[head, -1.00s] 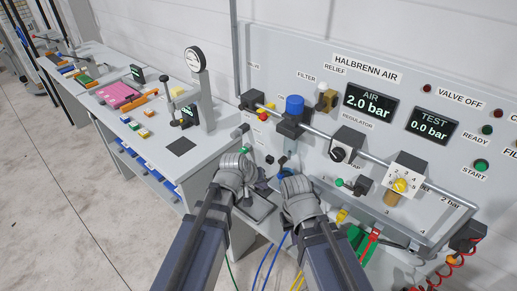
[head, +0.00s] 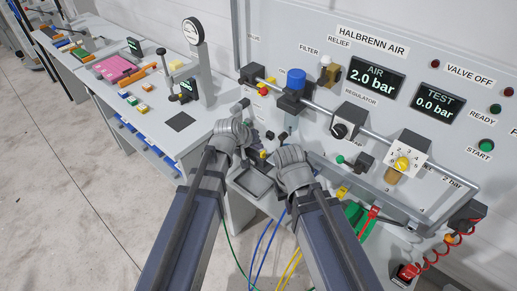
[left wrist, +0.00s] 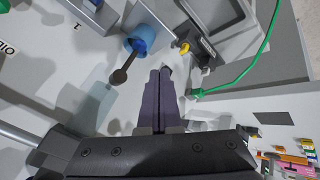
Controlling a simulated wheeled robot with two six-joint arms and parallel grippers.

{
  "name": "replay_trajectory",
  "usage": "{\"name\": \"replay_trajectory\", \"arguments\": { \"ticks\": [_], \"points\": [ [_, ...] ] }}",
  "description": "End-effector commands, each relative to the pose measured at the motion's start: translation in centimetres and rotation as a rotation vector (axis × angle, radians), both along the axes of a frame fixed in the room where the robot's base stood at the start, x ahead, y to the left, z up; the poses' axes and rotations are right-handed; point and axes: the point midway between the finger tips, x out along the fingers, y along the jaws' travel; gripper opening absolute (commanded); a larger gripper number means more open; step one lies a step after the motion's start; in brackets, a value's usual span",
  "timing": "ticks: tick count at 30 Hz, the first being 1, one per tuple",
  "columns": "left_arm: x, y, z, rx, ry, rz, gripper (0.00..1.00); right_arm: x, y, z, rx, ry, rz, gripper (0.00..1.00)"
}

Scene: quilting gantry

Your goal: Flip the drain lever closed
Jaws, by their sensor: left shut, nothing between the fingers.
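In the left wrist view a dark lever (left wrist: 123,72) with a rounded end sticks out from a blue cup-like part (left wrist: 148,38); I take it for the drain lever, but no label on it is readable. My left gripper (left wrist: 162,74) is shut and empty, its fingers side by side just right of the lever, with a small gap in the picture. In the head view my left gripper (head: 232,135) is below the air panel, fingertips largely hidden. My right gripper (head: 292,165) is to its right; its fingers are not clear. The lever is hard to make out there.
A grey tray (head: 238,188) lies low between my arms. Hoses hang below. A workbench (head: 150,70) stands at left.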

Motion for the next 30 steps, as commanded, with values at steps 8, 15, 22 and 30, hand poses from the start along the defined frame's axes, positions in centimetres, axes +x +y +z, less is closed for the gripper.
{"name": "replay_trajectory", "arguments": {
  "ticks": [8,15,22,30],
  "points": [
    [2.8,-1.6,-4.7,-0.001,0.000,0.000,0.00,0.0,0.0,-4.7,-0.002,0.000,0.009,0.00],
    [4.2,-4.0,-5.3,0.000,0.001,-0.003,0.00,0.0,0.0,-5.3,-0.002,0.000,0.008,0.00],
    [4.8,-5.6,-5.3,0.000,0.001,0.000,0.00,0.0,0.0,-5.3,-0.002,0.000,0.008,0.00],
    [4.8,-5.8,-5.3,-0.001,0.000,0.001,0.00,0.0,0.0,-5.3,-0.002,0.000,0.008,0.00]
  ]
}}
